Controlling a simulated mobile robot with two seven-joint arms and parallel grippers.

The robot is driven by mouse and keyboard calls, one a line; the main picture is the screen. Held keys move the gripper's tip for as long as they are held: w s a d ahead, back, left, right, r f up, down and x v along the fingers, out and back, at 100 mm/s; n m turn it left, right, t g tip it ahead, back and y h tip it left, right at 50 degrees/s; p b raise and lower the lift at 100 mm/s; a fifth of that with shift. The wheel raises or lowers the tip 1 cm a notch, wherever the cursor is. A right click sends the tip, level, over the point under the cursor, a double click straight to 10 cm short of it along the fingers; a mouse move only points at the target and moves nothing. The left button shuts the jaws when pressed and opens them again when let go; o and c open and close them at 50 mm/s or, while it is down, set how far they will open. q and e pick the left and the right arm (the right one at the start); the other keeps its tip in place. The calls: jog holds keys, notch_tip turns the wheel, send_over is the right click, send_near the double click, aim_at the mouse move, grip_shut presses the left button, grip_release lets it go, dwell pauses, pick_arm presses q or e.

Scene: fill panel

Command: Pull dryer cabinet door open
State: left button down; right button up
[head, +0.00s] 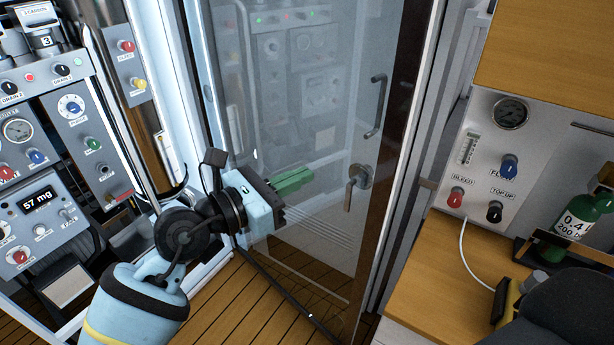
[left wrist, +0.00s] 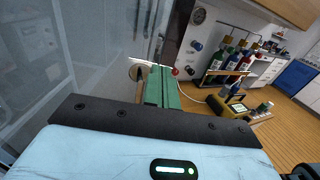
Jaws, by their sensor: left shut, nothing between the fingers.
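A tall glass door (head: 300,110) with a dark brown edge fills the middle of the head view, and its clear pane also shows in the left wrist view (left wrist: 85,50). It bears a dark bar handle (head: 377,106) high on its right side. Below that is a metal lever (head: 352,188) on a round plate. My left gripper (head: 308,175) has green fingers, shut and empty, in front of the glass to the left of the lever. The fingers (left wrist: 161,72) point toward the door's edge in the wrist view. Contact with the lever cannot be told. My right gripper is out of view.
Control panels (head: 45,150) with knobs and gauges stand at the left. At the right are a wooden worktop (head: 450,285), a gauge panel (head: 500,150) and a green bottle (head: 585,220). Wooden floor (head: 260,300) shows below the door.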

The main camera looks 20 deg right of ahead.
pick_arm(q)
jog(key=s+v, duration=0.1)
jog(key=v, duration=0.9)
jog(key=shift+a, duration=0.25)
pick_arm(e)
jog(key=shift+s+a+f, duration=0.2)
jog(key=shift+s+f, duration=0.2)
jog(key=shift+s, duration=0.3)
pick_arm(q)
jog(key=shift+s, duration=0.15)
